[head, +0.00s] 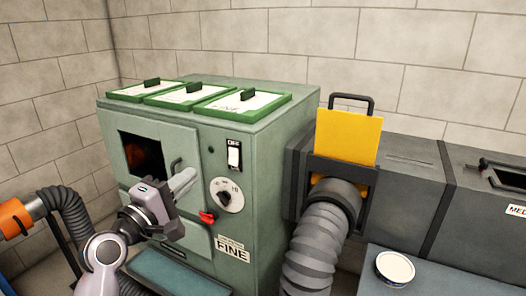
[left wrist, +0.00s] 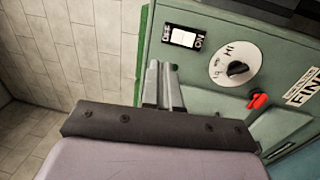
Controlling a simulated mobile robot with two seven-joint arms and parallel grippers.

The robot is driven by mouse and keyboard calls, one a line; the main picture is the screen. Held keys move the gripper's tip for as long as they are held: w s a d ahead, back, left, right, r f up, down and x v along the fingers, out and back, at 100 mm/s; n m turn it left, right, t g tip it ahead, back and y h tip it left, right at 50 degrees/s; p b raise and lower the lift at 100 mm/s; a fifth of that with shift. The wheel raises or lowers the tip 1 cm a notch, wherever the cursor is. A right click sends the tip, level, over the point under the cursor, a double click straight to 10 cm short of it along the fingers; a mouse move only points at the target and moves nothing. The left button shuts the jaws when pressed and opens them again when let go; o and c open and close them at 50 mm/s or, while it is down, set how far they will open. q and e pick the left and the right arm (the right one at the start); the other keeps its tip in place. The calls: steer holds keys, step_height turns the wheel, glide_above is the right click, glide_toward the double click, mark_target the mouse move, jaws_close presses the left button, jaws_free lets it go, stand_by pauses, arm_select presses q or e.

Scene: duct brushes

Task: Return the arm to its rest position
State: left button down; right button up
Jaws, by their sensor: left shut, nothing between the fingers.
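My left gripper (head: 188,180) is in front of the green machine (head: 268,140), its grey fingers pointing at the front face near a handle. The fingers are shut with nothing between them. In the left wrist view the shut fingers (left wrist: 163,80) appear against the machine's green face, left of the dial and below the switch. I cannot tell whether the fingertips touch the machine. My left arm comes in from the lower left of the head view. My right gripper is not in view.
The machine front carries a switch (head: 234,156), a dial (head: 227,195), a red lever (head: 208,217) and a dark opening (head: 142,156). A ribbed grey hose (head: 318,245) and yellow plate (head: 348,137) are to the right. An orange-ended hose (head: 14,218) is at left.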

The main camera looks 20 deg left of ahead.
arm_select(q)
steer(key=s+d+f+m+g, duration=0.1)
steer(key=d+f+m+g, duration=0.15)
steer(key=f, duration=0.35)
steer(key=s+d+f+m+g+p, duration=0.1)
steer(key=s+d+f+m, duration=0.15)
steer(key=f, duration=0.45)
steer(key=d+f+m+g, duration=0.1)
steer(key=f+m+g, duration=0.1)
steer(key=f+m, duration=0.3)
steer(key=s+d+f+m+g, duration=0.1)
steer(key=s+d+f+m, duration=0.3)
steer(key=s+f, duration=0.3)
steer(key=s+d+f+m+g+p, duration=0.1)
steer(key=s+d+f+m+g, duration=0.1)
steer(key=s+d+f+m, duration=0.2)
steer(key=s+f+m, duration=0.1)
steer(key=s+f, duration=0.2)
steer(key=f, duration=0.1)
steer(key=shift+d+f+h, duration=0.15)
steer(key=shift+f+h, duration=0.15)
steer(key=shift+s+g, duration=0.1)
steer(key=shift+g, duration=0.15)
